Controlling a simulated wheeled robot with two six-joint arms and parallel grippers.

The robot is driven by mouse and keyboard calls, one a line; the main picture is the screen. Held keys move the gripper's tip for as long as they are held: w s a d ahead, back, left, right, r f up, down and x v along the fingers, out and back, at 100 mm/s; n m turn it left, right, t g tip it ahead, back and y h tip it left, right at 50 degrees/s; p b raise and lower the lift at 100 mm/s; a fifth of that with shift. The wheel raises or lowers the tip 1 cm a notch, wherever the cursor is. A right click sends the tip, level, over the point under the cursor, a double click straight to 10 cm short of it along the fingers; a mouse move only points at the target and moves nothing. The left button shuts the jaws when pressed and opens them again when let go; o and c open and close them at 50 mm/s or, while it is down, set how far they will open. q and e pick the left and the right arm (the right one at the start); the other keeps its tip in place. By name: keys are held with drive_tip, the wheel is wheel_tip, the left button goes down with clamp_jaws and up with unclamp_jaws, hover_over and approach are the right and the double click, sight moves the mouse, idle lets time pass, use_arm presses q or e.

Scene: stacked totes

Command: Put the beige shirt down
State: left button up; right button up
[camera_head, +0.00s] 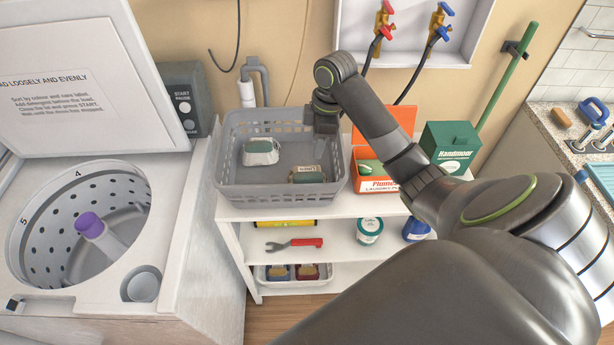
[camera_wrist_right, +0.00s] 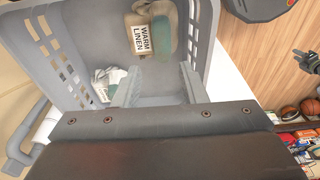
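A beige folded bundle with a green part and a "WARM LINEN" label, which looks like the beige shirt (camera_head: 307,174), lies in the grey basket (camera_head: 228,186). It also shows in the right wrist view (camera_wrist_right: 168,22). My right gripper (camera_head: 325,118) is over the right back part of the basket, pointing down. In its wrist view the two fingers (camera_wrist_right: 160,88) are apart with nothing between them, and the bundle lies beyond their tips. A small dark pronged part at the right edge of that view may be my left gripper (camera_wrist_right: 306,61); its state is unclear.
A white and green bundle (camera_head: 261,151) lies in the basket's back left. The basket stands on a white shelf (camera_head: 270,213), beside an orange box (camera_head: 378,181) and a green box (camera_head: 450,146). An open washer (camera_head: 165,225) stands to the left. The basket's front left floor is bare.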

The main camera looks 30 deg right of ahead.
drive_tip(key=b, duration=0.6)
hover_over(309, 175)
drive_tip(key=f, duration=0.4)
drive_tip(key=d+f, duration=0.1)
drive_tip(key=f, duration=0.2)
drive_tip(key=shift+s, duration=0.2)
drive_tip(key=shift+a+f+p, duration=0.2)
drive_tip(key=shift+f+p, duration=0.2)
drive_tip(key=f, duration=0.2)
drive_tip(key=f+p, duration=0.1)
drive_tip(key=shift+a+f, duration=0.3)
drive_tip(key=shift+w+f, duration=0.15)
drive_tip(key=shift+f, duration=0.25)
clamp_jaws()
